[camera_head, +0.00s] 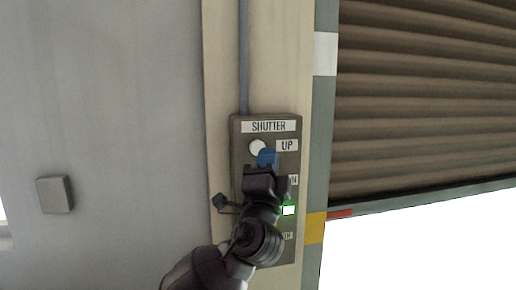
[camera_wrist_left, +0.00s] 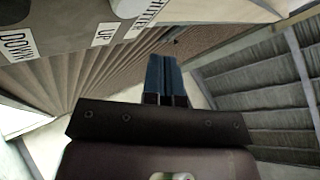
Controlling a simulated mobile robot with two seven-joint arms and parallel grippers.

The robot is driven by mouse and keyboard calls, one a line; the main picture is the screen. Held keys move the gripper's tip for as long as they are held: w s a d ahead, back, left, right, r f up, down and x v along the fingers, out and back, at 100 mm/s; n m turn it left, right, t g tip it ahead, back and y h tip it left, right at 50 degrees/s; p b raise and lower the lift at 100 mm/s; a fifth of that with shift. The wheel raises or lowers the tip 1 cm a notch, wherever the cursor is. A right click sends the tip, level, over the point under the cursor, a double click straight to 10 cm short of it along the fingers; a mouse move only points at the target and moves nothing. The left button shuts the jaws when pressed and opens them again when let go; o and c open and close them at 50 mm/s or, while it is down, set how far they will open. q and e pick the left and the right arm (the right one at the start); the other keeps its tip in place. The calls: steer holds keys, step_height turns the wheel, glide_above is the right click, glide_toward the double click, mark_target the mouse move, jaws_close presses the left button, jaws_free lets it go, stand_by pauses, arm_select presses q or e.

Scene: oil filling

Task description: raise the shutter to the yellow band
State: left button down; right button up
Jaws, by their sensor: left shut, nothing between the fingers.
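The brown slatted shutter (camera_head: 425,100) is partly raised, with bright open space below it. The red mark (camera_head: 339,214) on its bottom edge is about level with the upper part of the yellow band (camera_head: 315,228) on the guide post. The shutter control box (camera_head: 240,135) has a white button (camera_head: 257,147) beside the UP label (camera_head: 287,146). My left gripper (camera_head: 267,158) is shut and empty, its blue fingertips just below and right of that button; contact cannot be told. The fingers also show in the left wrist view (camera_wrist_left: 164,75). My gripper and arm hide the lower buttons. My right gripper is out of view.
A white band (camera_head: 325,54) marks the post higher up. A grey wall box (camera_head: 55,195) is at left. A conduit (camera_head: 243,60) runs up from the control box.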

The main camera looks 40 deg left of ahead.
arm_select(q)
steer(key=shift+s+d, duration=0.75)
steer(key=shift+d, duration=0.1)
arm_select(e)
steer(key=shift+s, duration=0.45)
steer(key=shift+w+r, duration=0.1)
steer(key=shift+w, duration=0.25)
